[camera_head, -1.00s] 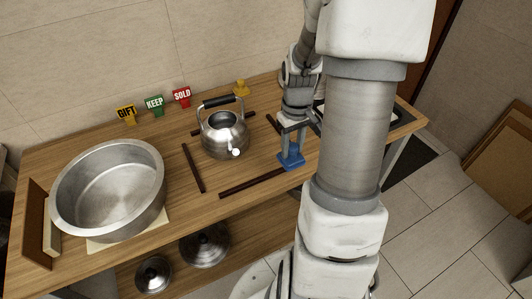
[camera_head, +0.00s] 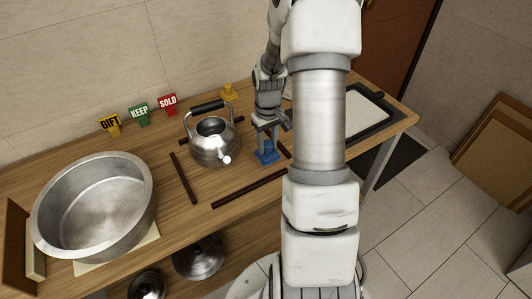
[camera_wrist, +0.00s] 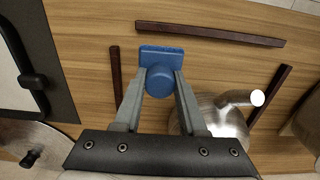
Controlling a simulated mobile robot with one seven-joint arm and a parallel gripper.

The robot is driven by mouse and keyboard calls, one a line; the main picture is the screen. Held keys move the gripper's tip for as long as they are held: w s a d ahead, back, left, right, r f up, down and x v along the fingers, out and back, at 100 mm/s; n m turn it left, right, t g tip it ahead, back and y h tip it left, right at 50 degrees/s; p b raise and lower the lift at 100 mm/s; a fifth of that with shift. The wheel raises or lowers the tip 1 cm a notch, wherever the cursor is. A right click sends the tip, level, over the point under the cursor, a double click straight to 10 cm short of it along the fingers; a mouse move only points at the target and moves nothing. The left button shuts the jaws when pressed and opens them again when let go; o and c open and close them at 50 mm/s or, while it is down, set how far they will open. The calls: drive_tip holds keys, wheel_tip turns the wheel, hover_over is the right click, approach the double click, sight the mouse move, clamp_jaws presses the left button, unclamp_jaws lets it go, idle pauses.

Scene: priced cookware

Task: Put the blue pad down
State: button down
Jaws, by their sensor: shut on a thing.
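The blue pad (camera_head: 267,154) is a small flat block with a round knob on top. My gripper (camera_head: 267,130) points down and is shut on the knob. In the wrist view the pad (camera_wrist: 160,52) shows beyond the fingertips (camera_wrist: 160,84), with a finger on each side of the knob. The pad is to the right of the steel kettle (camera_head: 213,150), over the area among the dark strips. It is at or just above the wooden table (camera_head: 185,228); I cannot tell whether it touches.
Dark strips lie in front (camera_head: 245,190) of the pad, left (camera_head: 183,178) of the kettle and elsewhere around it. A large steel pan (camera_head: 95,205) stands left. GIFT (camera_head: 110,124), KEEP (camera_head: 139,113) and SOLD (camera_head: 167,104) signs and a yellow piece (camera_head: 229,93) stand at the back.

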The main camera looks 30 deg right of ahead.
sight(266, 154)
drive_tip(key=shift+w+a+f, duration=0.1)
drive_tip(key=shift+w+f, duration=0.2)
drive_tip(key=shift+f, duration=1.85)
drive_tip(key=shift+f, duration=0.15)
drive_tip(key=shift+c, duration=2.4)
unclamp_jaws()
wheel_tip(266, 154, up, 12)
drive_tip(key=shift+r+p, duration=0.1)
drive_tip(key=shift+p, duration=0.3)
